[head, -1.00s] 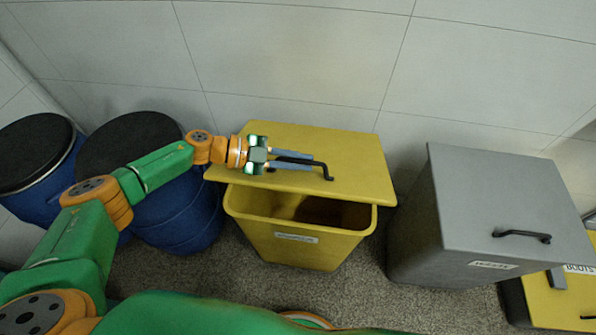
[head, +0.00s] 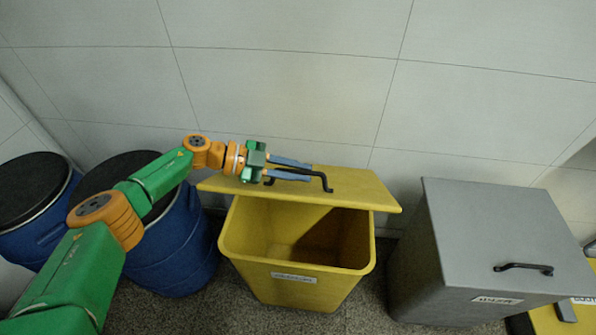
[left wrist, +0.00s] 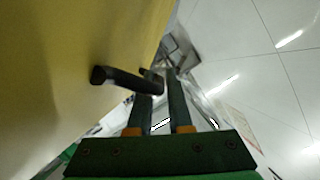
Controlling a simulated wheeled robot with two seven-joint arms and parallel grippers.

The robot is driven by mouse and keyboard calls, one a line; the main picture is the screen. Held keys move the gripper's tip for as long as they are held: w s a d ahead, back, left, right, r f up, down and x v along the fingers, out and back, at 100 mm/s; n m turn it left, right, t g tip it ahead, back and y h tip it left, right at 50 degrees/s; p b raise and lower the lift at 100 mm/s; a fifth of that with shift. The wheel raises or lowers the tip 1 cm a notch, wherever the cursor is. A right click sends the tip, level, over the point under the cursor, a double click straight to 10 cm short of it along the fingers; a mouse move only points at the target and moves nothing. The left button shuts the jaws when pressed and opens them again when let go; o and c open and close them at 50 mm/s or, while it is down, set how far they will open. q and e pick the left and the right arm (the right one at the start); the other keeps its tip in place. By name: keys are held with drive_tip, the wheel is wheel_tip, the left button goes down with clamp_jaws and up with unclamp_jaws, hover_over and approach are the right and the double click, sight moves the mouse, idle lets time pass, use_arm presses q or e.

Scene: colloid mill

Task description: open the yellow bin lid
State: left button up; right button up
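The yellow bin (head: 297,289) stands against the wall in the head view, its mouth and dark interior showing at the front. Its yellow lid (head: 365,190) is raised, with the front edge clear above the bin's front rim. A black handle (head: 327,183) sits on the lid and also shows in the left wrist view (left wrist: 115,78). My left gripper (head: 302,170) is at the handle, with one finger on each side of its bar, and looks shut on it. In the left wrist view the yellow lid surface (left wrist: 60,70) fills the left side. My right gripper is not in view.
A grey lidded bin (head: 490,240) stands to the right of the yellow bin. Blue drums (head: 180,245) with black tops stand to the left, under my left arm. Another yellow bin (head: 556,318) is partly seen at the lower right. The tiled wall is close behind.

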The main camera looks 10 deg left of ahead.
use_arm(q)
drive_tip(key=o, duration=0.3)
